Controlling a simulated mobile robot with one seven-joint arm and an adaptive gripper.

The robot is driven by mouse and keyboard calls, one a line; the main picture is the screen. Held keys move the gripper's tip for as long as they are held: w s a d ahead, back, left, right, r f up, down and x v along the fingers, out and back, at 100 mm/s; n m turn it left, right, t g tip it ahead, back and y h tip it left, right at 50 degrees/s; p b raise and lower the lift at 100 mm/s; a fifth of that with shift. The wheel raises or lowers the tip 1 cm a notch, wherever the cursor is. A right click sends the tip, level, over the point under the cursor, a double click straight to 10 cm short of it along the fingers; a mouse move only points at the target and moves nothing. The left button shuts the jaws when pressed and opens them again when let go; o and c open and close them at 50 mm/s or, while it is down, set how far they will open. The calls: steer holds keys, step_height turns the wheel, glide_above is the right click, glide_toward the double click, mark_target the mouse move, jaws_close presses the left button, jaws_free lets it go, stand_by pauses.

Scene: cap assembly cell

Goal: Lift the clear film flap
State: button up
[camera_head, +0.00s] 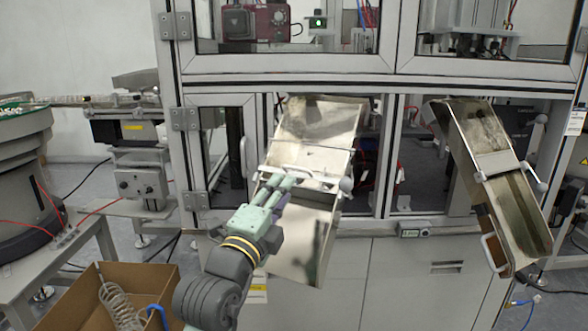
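A shiny metal chute (318,132) slopes out of the cell's front opening, left of the middle. Its lower part (310,235) hangs toward me and looks smooth and reflective. I cannot tell a clear film flap apart from the metal there. A pale bar with rounded ends (325,180) crosses the chute at mid-length. My gripper (281,182) reaches up from below, its pale green fingers over the left part of the chute near this bar. I cannot tell whether the fingers touch anything. My gripper and wrist hide the chute's lower left side.
A second metal chute (490,155) slopes down at the right, with a handle at its lower end. The cabinet frame (392,150) stands between the chutes. A cardboard box (92,300) with a coiled hose is at the lower left. A bowl feeder (25,165) stands far left.

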mark_target(296, 169)
steer(key=p+x, duration=0.2)
steer(key=x, duration=0.5)
steer(key=shift+w, duration=0.3)
steer(key=shift+d, duration=0.15)
steer(key=shift+c, duration=0.2)
jaws_close()
